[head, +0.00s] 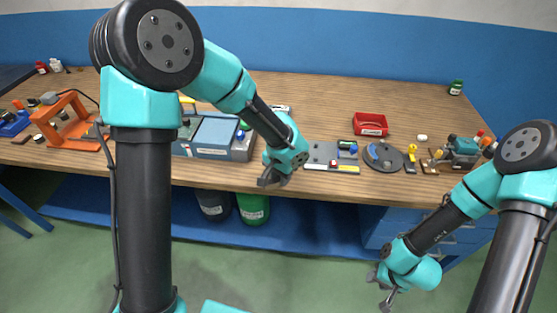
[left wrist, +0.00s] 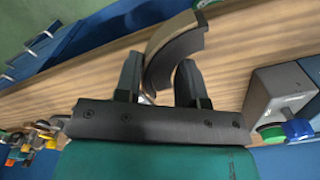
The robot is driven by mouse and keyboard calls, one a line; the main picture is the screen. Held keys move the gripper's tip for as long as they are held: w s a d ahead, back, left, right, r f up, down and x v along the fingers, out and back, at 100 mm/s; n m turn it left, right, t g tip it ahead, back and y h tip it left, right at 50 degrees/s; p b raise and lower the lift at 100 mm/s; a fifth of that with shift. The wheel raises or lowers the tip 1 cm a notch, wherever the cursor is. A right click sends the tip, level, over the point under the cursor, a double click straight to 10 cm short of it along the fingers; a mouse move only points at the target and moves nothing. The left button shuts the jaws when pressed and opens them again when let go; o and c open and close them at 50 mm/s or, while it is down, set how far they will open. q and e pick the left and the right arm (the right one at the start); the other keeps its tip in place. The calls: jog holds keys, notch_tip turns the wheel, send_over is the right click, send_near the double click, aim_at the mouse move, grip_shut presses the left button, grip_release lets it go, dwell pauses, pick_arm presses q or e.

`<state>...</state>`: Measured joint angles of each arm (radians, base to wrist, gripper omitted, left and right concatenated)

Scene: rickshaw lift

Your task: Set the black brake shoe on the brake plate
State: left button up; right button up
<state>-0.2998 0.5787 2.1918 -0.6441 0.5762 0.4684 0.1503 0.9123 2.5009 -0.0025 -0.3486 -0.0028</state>
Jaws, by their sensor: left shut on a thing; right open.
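My left gripper (head: 272,179) is shut on the black brake shoe (left wrist: 178,50), a curved dark piece with a tan edge, between both fingers in the left wrist view (left wrist: 156,92). In the head view it is at the table's front edge, left of the round dark disc (head: 371,164) that looks like the brake plate. The shoe is too small to make out clearly in the head view. My right gripper (head: 386,298) is open and empty, low in front of the table.
A grey plate (head: 318,156) with small coloured parts lies between my left gripper and the disc. A red tray (head: 370,124) stands behind. A grey-blue box (head: 215,134) is to the left, and an orange frame (head: 65,130) farther left. Small yellow and teal items stand right of the disc.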

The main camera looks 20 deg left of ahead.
pick_arm(q)
jog(key=w+a, duration=0.1)
jog(key=w, duration=0.2)
jog(key=w+a, duration=0.1)
jog(key=w, duration=0.3)
jog(key=w+f, duration=0.1)
jog(key=w, duration=0.2)
jog(key=shift+w+a, duration=0.25)
jog(key=shift+a, duration=0.15)
jog(key=shift+w, duration=0.25)
jog(key=shift+w+a+f, duration=0.1)
jog(key=shift+w+f, duration=0.05)
jog(key=shift+f, duration=1.65)
jog(key=o, duration=1)
jog(key=shift+f, duration=0.15)
